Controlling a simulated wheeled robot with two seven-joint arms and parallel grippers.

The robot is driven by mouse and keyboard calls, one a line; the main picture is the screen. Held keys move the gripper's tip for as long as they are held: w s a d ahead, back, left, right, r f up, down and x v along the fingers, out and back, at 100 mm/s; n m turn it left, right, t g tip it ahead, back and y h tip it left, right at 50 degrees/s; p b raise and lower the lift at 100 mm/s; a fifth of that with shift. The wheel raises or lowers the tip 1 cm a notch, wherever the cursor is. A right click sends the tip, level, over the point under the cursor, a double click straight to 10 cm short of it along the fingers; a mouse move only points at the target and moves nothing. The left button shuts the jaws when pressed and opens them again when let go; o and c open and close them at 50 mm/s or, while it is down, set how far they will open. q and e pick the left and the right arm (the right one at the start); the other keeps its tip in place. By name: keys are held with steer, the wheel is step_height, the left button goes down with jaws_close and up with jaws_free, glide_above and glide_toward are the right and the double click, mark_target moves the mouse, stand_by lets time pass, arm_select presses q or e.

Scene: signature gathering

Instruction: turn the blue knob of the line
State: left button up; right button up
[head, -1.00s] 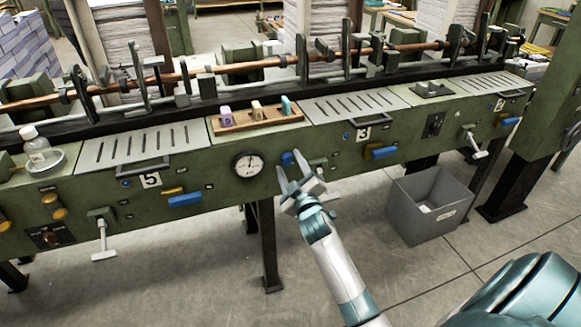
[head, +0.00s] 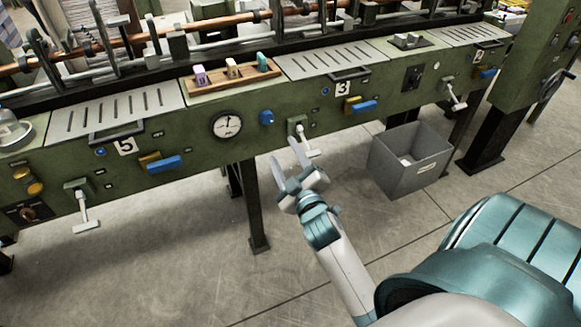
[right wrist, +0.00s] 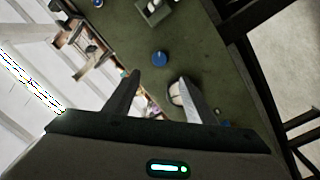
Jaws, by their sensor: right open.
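The blue knob (head: 266,117) sits on the green front panel of the line, just right of the round dial gauge, in the head view. It also shows in the right wrist view (right wrist: 159,58), ahead of the fingertips and roughly between them. My right gripper (head: 284,160) is open and empty, below and slightly right of the knob, apart from it. Its two fingers also show in the right wrist view (right wrist: 160,85). My left gripper is not in view.
The dial gauge (head: 226,125) is left of the knob. A lever (head: 301,134) sticks out to its right. A wooden rack (head: 235,80) with coloured blocks is above. A grey bin (head: 411,160) stands on the floor at right. Open floor lies below the line.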

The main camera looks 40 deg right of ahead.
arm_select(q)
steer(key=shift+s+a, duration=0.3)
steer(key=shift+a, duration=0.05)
arm_select(e)
steer(key=v, duration=0.4)
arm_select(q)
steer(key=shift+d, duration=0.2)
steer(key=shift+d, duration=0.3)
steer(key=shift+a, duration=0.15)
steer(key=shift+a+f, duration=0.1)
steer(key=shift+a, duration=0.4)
